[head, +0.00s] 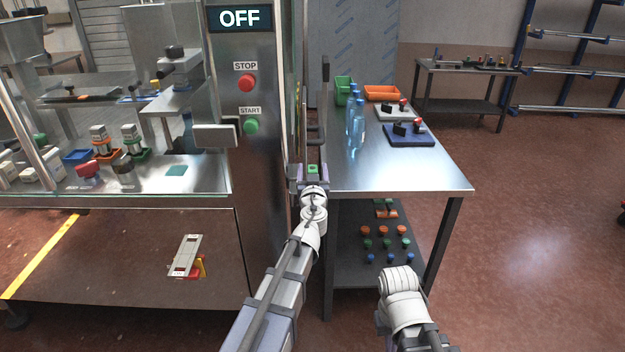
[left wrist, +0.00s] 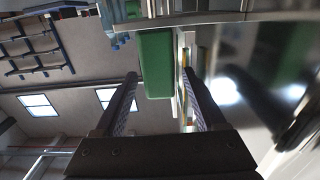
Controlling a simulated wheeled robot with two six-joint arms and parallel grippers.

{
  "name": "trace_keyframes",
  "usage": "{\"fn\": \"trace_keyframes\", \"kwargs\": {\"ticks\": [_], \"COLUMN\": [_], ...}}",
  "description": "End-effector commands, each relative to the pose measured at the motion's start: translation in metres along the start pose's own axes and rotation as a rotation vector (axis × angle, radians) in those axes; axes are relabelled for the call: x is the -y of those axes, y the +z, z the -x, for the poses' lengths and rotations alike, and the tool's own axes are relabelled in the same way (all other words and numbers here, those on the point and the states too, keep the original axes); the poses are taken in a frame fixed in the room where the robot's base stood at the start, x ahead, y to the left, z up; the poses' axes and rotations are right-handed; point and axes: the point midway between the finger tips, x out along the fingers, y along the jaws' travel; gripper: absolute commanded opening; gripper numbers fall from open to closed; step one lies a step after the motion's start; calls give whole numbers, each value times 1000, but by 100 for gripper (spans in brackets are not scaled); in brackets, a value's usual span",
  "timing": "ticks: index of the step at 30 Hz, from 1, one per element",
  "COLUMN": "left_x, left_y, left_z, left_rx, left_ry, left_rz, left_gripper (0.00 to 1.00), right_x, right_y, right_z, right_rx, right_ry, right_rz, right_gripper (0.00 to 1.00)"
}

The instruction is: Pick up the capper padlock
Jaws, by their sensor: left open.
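I cannot tell for certain which thing is the capper padlock. A small red and yellow item (head: 198,268) hangs by a white plate (head: 186,256) on the lower front of the machine, too small to make out as a padlock. My left gripper (head: 313,142) is upright beside the right side of the machine, at the left edge of the steel table (head: 400,172). It is open. In the left wrist view the space between its fingers (left wrist: 160,95) is empty, with a green bin (left wrist: 155,65) beyond them. My right arm shows at the bottom, but its gripper does not.
The table carries the green bin (head: 343,91), an orange bin (head: 382,93), blue bottles (head: 356,125), and a white board (head: 385,112) and a blue board (head: 400,138) with small dark and red items. The machine's control panel (head: 245,170) stands close left of my arm.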

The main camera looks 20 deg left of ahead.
Motion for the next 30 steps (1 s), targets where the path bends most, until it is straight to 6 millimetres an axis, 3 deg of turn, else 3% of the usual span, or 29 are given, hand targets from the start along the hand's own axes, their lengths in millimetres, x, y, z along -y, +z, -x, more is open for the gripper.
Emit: {"fn": "trace_keyframes", "kwargs": {"ticks": [1,6,13,30], "left_x": [0,0,0,0], "left_y": [1,0,0,0], "left_z": [-12,-33,-32,-32], "left_rx": [0,0,0,0], "left_ry": [-1,-1,0,0], "left_rz": [0,0,0,0], "left_gripper": [72,72,72,8], "right_x": [0,0,0,0], "right_y": [0,0,0,0], "right_z": [-1,0,0,0], "right_rx": [0,0,0,0], "right_ry": [0,0,0,0], "right_rz": [0,0,0,0], "right_gripper": [0,0,0,0]}}
